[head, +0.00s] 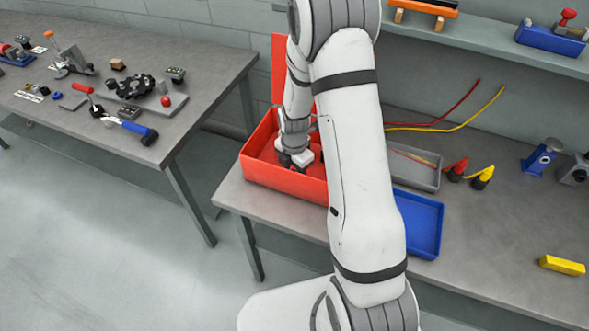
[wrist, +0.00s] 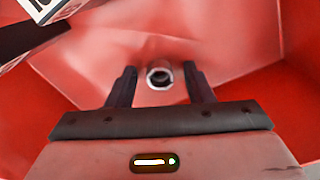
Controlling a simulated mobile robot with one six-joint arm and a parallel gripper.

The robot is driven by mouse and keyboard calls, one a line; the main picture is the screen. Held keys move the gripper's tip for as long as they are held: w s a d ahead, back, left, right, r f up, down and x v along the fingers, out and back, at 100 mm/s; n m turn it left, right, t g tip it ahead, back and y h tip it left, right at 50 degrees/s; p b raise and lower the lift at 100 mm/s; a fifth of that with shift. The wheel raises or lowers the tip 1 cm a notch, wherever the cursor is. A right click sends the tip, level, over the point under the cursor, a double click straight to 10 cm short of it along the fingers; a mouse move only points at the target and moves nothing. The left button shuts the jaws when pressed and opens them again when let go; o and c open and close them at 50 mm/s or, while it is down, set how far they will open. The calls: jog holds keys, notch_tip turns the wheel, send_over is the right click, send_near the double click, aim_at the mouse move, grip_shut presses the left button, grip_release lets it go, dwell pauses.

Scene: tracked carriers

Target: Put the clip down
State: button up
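My gripper (head: 294,160) reaches down inside the red box (head: 285,185). In the wrist view my gripper (wrist: 161,74) has its two dark fingers apart. A small round metallic piece with a dark hole (wrist: 159,77) shows between the fingertips, with a gap on each side. I cannot tell whether it is the clip. A red clip-like piece (head: 456,170) and a yellow one with a dark end (head: 483,178) stand on the bench at the right, away from my gripper.
The box's raised red lid (head: 279,70) is behind it. A grey tray (head: 416,176) and a blue tray (head: 421,225) lie to the right. A white and dark object (wrist: 40,10) shows at the wrist view's top left. The bench's front right is mostly clear around a yellow block (head: 562,265).

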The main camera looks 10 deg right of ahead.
jog(key=shift+r, duration=0.1)
notch_tip(320, 180, up, 12)
jog(key=b, duration=0.2)
jog(key=s+r+m+t, duration=0.1)
jog(key=s+r+m, duration=0.6)
jog(key=s+m, duration=0.3)
jog(key=s+r+m+t, duration=0.2)
jog(key=s+r+m, duration=0.5)
jog(key=s+m, duration=0.4)
jog(key=m, duration=0.3)
jog(key=shift+d+r, duration=0.25)
jog(key=shift+r, duration=0.15)
